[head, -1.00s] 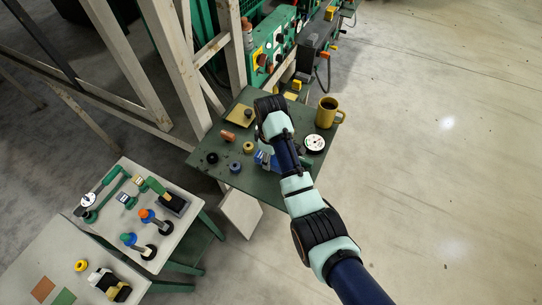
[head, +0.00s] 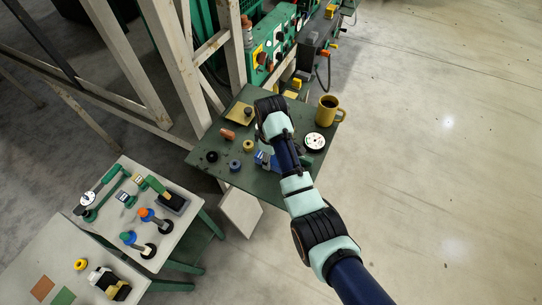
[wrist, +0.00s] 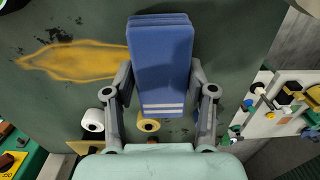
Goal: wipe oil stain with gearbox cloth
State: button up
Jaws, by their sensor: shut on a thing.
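The folded blue gearbox cloth (wrist: 163,55), with white stripes near one end, is between the two fingers of my gripper (wrist: 160,78), which is shut on it. A small part of the blue cloth (head: 263,159) also shows beside my arm in the head view. A yellowish oil stain (wrist: 75,61) with dark specks lies on the dark green table (wrist: 232,60), left of the cloth in the wrist view. I cannot tell whether the cloth touches the table. My arm hides the stain in the head view.
A yellow mug (head: 328,112) and a white-faced disc (head: 315,141) stand right of my arm. Several small rings and an orange piece (head: 227,134) lie on the left. A green machine (head: 272,45) is behind. Another table with tools (head: 165,235) stands at the lower left.

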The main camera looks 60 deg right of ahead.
jog(key=shift+f, duration=0.25)
dwell(0.3)
jog(key=shift+d+f+b, duration=0.15)
jog(key=shift+d+b, duration=0.35)
jog(key=shift+d, duration=0.05)
jog(key=d+b, duration=0.2)
jog(key=d, duration=0.1)
jog(key=shift+s+d, duration=0.1)
jog(key=shift+d, duration=0.25)
jog(key=shift+b, duration=0.3)
